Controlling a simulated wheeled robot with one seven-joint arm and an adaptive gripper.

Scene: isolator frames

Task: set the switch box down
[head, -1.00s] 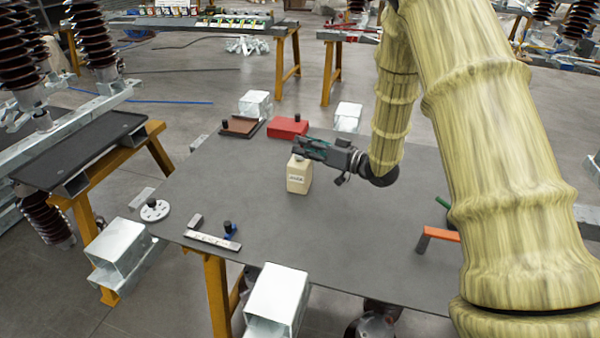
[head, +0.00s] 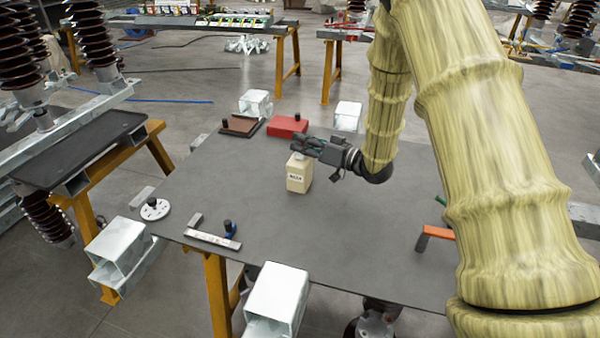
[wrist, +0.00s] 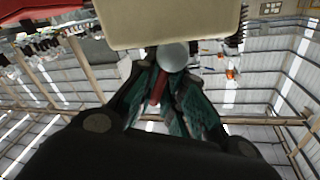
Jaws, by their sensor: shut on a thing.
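The switch box is a beige upright box with a dark-lettered label (head: 298,178), near the middle of the grey table top in the head view. My gripper (head: 306,148) reaches in from the right at the top of the box. In the wrist view the beige body (wrist: 165,24) fills the top of the picture, with a pale round knob (wrist: 173,57) beside it. The teal fingers of my gripper (wrist: 165,85) are closed at this knob. The box looks nearly upright. I cannot tell whether its base touches the table.
An orange-handled thing (head: 437,233) is at right. The table around the box is clear.

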